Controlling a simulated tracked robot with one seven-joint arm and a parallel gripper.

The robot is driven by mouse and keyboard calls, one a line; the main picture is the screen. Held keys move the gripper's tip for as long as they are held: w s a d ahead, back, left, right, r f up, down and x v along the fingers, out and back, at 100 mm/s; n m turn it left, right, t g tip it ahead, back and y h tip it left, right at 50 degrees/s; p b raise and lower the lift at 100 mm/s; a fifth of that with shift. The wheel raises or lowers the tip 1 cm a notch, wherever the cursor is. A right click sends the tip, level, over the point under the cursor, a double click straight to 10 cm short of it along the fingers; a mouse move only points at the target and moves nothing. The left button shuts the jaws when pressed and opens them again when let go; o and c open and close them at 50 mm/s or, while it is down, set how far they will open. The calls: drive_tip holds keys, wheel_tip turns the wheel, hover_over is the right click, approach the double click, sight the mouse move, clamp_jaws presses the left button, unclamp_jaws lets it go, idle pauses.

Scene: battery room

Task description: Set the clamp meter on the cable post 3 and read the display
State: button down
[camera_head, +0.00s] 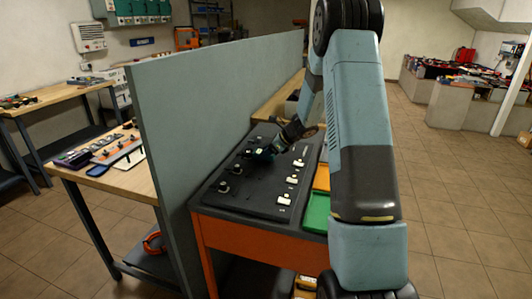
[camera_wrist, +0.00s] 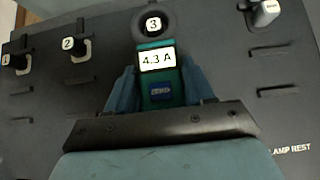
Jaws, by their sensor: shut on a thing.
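The clamp meter (camera_wrist: 160,92) is a teal tool with a dark ring and a lit display that reads 4.3 A. In the wrist view its ring surrounds cable post 3 (camera_wrist: 153,24), whose numbered top shows inside the ring. My gripper (camera_wrist: 160,76) is shut on the meter's body, one blue finger on each side. Posts 1 (camera_wrist: 15,62) and 2 (camera_wrist: 76,45) stand free to the left. In the head view my gripper (camera_head: 264,152) is low over the dark board (camera_head: 245,207); the meter is small and hard to make out there.
A pale-capped post (camera_wrist: 265,12) stands to the right. Printed words ending "AMP REST" (camera_wrist: 291,150) mark the board at lower right. A tall grey partition (camera_head: 215,105) runs along the board's left side. Green (camera_head: 316,213) and orange trays lie to its right, partly behind my arm.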

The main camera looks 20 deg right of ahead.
drive_tip(key=c, duration=0.7)
unclamp_jaws()
drive_tip(key=v, duration=1.1)
drive_tip(key=shift+w, duration=0.1)
idle(0.4)
